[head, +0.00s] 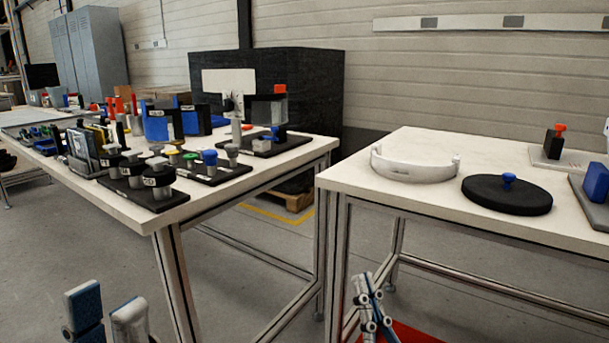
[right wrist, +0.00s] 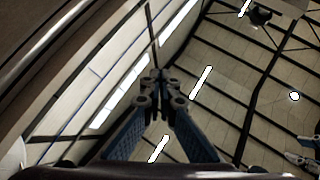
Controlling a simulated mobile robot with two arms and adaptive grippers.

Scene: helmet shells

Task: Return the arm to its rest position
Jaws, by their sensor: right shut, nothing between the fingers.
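My left gripper (head: 104,300) is at the bottom left of the head view, with a gap between its two blue-and-white fingers and nothing between them. My right gripper (head: 366,292) is low in front of the right table, below its top, with its fingers together and empty. In the right wrist view the fingertips of the right gripper (right wrist: 160,88) meet, with the roof behind them. A white curved shell piece (head: 414,165) lies on the right table (head: 345,175). A black disc with a blue knob (head: 507,194) lies beside it. Both grippers are clear of these things.
The left table (head: 170,213) holds many blocks, knobs and black trays. A black block with a red top (head: 555,142) and a blue piece (head: 596,182) are at the right table's right side. Something red (head: 412,334) shows low near my right gripper. A floor gap separates the tables.

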